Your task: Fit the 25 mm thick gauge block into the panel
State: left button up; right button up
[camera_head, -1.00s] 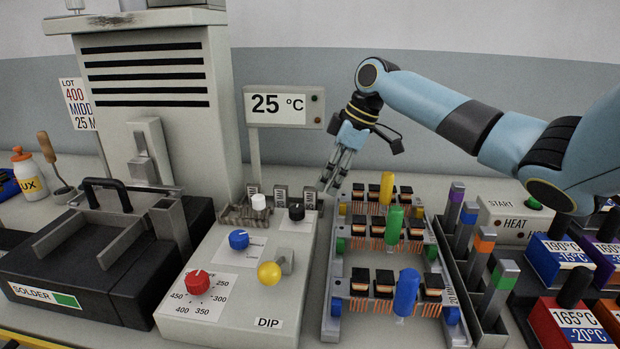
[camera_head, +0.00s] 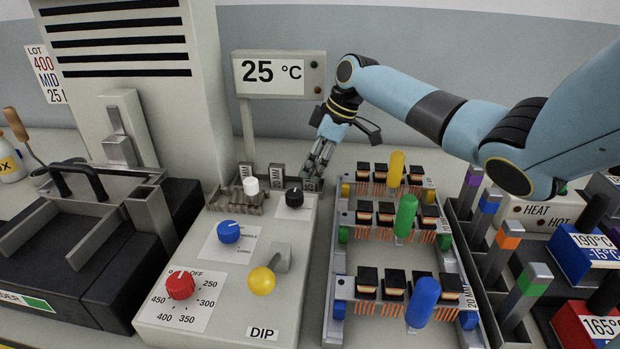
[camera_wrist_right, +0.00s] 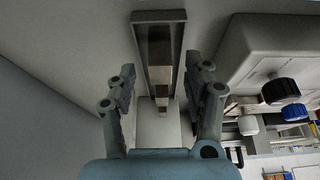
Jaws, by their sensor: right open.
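Small grey gauge blocks with MM labels stand in a row behind the control box. The left block (camera_head: 247,171) and middle block (camera_head: 277,174) show; the middle one seems to read 20 MM. The right-hand block (camera_head: 313,185) is mostly covered by my right gripper, and I cannot read its label. My right gripper (camera_head: 318,172) points down over that block. In the wrist view its fingers (camera_wrist_right: 160,92) are apart, with grey block-like parts between and beyond them; contact cannot be told. Which surface is the panel is unclear. My left gripper is out of view.
The control box (camera_head: 180,325) carries knobs and a yellow-tipped lever (camera_head: 262,280). A coil fixture (camera_head: 342,290) with coloured handles stands right of it. The temperature sign (camera_head: 280,73) rises behind, left of my right arm. A black solder unit (camera_head: 100,290) is at left.

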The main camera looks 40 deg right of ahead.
jog(key=shift+x, duration=1.2)
grip_shut()
jog(key=shift+r, duration=0.1)
